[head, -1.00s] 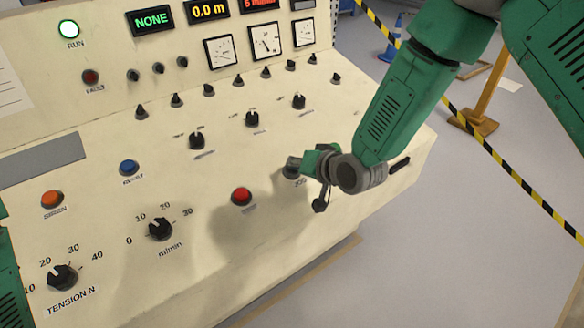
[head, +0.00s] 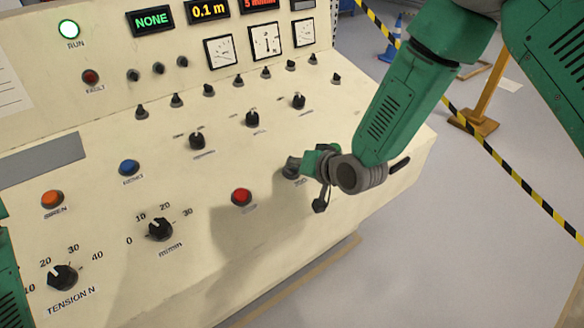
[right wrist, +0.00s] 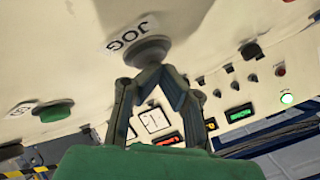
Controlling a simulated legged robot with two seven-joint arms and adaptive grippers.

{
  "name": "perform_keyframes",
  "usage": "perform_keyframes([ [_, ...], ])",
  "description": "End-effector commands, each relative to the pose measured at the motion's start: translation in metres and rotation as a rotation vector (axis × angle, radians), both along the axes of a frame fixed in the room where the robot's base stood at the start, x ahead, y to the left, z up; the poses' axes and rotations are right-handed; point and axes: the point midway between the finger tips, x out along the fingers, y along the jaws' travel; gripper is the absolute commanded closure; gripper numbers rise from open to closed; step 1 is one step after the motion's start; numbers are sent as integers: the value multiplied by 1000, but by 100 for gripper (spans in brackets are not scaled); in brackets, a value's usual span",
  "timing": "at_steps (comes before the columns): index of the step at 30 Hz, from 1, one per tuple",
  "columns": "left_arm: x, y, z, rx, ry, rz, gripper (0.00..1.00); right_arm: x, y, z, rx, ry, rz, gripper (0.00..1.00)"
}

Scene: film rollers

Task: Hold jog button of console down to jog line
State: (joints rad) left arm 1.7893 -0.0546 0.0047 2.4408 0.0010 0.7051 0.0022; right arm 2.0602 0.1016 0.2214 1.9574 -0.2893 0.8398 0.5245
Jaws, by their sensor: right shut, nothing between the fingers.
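The cream console (head: 110,205) fills the left and middle of the head view. Its jog button (head: 291,170) is a dark round button near the right end of the sloping panel, partly hidden by my gripper. In the right wrist view the jog button (right wrist: 150,50) sits beside the printed word JOG (right wrist: 131,33). My right gripper (head: 304,163) is shut and empty, its fingertips (right wrist: 152,74) at the button's face and seeming to touch it. My left gripper is out of view.
A red button (head: 241,197) lies left of the jog button. A green button (right wrist: 55,111) shows in the right wrist view. Several black knobs stand around. The length display (head: 208,11) reads 0.1 m. Striped barrier tape (head: 490,155) runs at the right.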

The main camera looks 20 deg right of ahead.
Motion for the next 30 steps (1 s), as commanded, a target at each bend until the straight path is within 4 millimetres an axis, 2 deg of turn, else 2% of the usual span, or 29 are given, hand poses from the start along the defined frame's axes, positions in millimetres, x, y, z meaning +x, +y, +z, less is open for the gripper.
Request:
perform_keyframes([
  [5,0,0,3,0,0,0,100,-1,0,2,-1,2,1,100],
  [13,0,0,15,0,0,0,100,-4,-2,17,0,2,-1,100],
  [25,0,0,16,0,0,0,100,-4,-2,19,0,0,0,100],
  [30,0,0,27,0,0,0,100,-6,-3,31,1,0,-1,100],
])
